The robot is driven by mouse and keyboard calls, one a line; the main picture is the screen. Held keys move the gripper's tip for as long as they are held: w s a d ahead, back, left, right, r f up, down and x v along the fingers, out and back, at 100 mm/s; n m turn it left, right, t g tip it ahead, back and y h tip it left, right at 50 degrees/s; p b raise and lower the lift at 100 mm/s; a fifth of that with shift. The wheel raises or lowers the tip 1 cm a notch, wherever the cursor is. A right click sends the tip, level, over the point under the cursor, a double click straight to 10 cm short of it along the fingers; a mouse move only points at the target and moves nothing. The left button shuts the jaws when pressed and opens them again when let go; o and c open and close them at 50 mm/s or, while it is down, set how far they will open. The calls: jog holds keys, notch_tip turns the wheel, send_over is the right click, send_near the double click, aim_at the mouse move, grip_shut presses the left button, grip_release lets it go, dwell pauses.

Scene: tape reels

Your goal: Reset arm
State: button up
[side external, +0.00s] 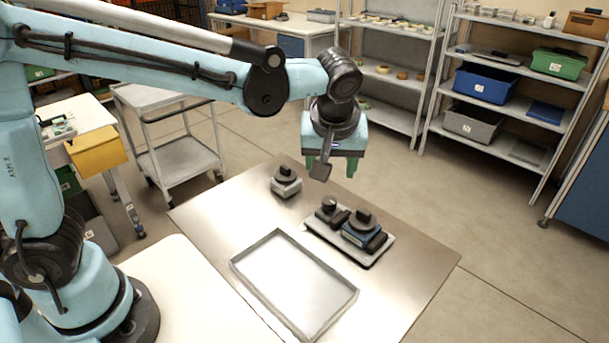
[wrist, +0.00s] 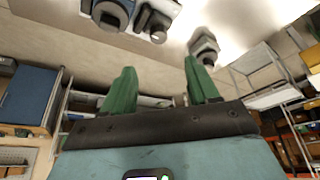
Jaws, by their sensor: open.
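My gripper (side external: 332,167) hangs above the far part of the metal table (side external: 430,262). Its two green fingers are apart with nothing between them. In the wrist view the open fingers of the gripper (wrist: 160,82) also show with a clear gap. Below it, a grey tape dispenser (side external: 286,183) stands alone on the table; it also shows in the wrist view (wrist: 204,46). A blue dispenser (side external: 361,232) and a dark dispenser (side external: 329,210) sit side by side on a light tray (side external: 318,230). The wrist view shows these two at its top edge, partly cut off.
An empty shallow grey tray (side external: 295,283) lies at the table's front. A white cart (side external: 178,155) stands behind left. Shelves (side external: 510,95) with blue, green and grey bins stand at the back right. The table's right side is bare.

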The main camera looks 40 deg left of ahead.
jog(key=s+a+m+t+h, duration=0.2)
jog(key=s+a+m+t, duration=0.1)
jog(key=s+a+m, duration=0.5)
jog(key=s+a+f, duration=0.1)
jog(key=s+a, duration=0.1)
jog(key=s, duration=0.1)
jog(key=shift+s+t+h, duration=0.3)
jog(key=shift+t+h, duration=0.1)
